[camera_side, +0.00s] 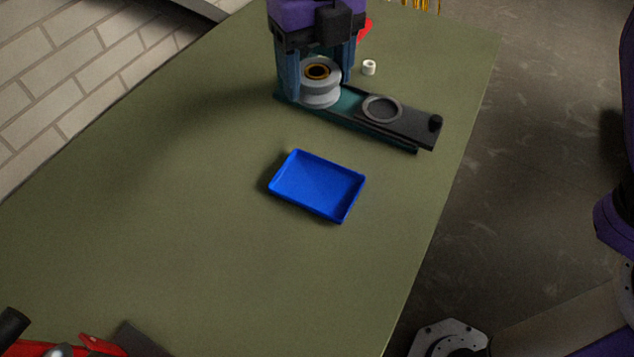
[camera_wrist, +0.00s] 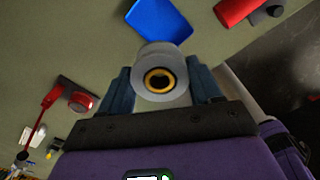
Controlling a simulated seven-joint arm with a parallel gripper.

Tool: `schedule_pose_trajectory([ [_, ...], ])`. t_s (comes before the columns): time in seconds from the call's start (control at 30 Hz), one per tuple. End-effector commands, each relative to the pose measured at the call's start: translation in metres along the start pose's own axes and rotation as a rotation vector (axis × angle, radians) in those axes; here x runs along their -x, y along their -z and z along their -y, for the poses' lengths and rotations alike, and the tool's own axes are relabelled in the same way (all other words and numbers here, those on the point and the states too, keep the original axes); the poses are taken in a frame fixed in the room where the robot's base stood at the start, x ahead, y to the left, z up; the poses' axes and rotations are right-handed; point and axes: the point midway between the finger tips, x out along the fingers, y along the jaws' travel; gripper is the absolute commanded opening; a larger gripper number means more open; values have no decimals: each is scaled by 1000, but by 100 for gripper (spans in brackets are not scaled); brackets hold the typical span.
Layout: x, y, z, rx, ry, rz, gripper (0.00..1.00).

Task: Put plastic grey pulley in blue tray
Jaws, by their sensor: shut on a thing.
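The grey pulley (camera_side: 320,86) is a spool shape with a dark and yellow-orange ring at its centre. My gripper (camera_side: 316,84) has its two blue fingers on either side of it and is shut on it. In the side view the pulley is at the left end of the chassis plate; I cannot tell whether it touches the plate. In the wrist view the pulley (camera_wrist: 160,78) sits between the fingertips, ring facing the camera. The blue tray (camera_side: 318,186) lies empty on the green table, in front of the chassis. It also shows at the top of the wrist view (camera_wrist: 160,20).
The dark chassis plate (camera_side: 407,125) has a round grey recess and a black knob at its right end. A small white cylinder (camera_side: 369,67) stands behind it. Red and dark tools (camera_side: 95,345) lie at the lower left. The table (camera_side: 180,230) around the tray is clear.

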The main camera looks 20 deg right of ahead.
Motion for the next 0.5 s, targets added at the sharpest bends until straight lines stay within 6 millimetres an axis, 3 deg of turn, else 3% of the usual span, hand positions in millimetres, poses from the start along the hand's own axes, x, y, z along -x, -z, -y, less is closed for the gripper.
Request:
schedule_pose_trajectory([
  [0.1,-20,0,1,-1,2,-2,37],
  [0.37,-52,0,0,0,2,-2,37],
  [0.5,-83,1,1,0,3,-3,37],
])
